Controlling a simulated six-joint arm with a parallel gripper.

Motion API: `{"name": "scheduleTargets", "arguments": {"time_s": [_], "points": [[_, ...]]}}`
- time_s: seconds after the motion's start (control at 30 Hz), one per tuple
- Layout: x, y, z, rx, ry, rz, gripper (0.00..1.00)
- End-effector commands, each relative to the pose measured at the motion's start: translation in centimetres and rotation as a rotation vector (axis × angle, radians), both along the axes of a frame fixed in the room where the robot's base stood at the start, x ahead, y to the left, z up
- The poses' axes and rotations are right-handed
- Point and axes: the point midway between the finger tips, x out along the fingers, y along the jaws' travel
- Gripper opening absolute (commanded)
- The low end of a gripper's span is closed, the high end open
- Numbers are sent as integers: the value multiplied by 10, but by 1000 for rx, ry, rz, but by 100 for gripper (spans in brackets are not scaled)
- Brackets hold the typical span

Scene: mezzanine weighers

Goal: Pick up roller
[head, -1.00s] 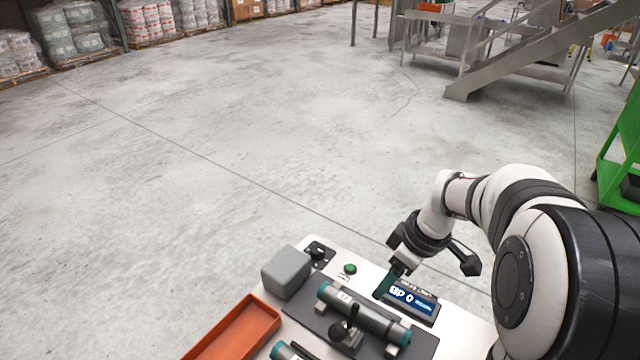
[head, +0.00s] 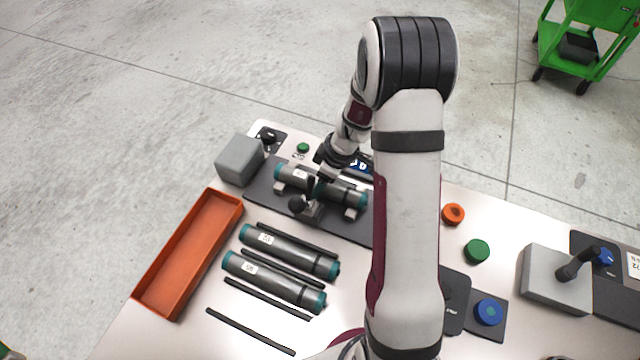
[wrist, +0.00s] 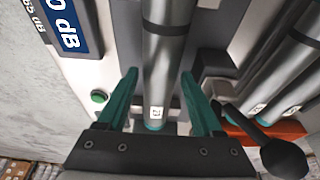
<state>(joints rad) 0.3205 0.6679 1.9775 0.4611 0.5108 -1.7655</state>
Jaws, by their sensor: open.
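A grey metal roller (head: 340,193) with teal end caps lies in a dark fixture at the back of the bench. In the wrist view the same roller (wrist: 166,70), with a white label, runs between the two teal fingers of my gripper (wrist: 160,88). The fingers are apart, one on each side of the roller, and I see gaps beside it. In the head view my gripper (head: 318,184) is over the roller and hides part of it. Two more grey rollers, one behind (head: 290,252) and one in front (head: 275,282), lie between black rails on the bench.
A black ball-ended lever (head: 298,204) stands just in front of the roller and shows near the right finger in the wrist view (wrist: 283,158). An orange tray (head: 190,250) lies at left, beside a grey block (head: 240,160). Buttons and a grey joystick box (head: 545,280) are at right.

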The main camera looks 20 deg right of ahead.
Motion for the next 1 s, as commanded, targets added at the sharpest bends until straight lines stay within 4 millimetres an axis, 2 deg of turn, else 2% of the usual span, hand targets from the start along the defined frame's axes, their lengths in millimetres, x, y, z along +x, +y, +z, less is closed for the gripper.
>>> {"name": "scheduleTargets", "arguments": {"time_s": [0.17,0.53,1.0], "points": [[0,0,0,-1,-1,1,68],[0,0,1,0,-1,0,1],[1,0,3,0,-3,-1,0]]}}
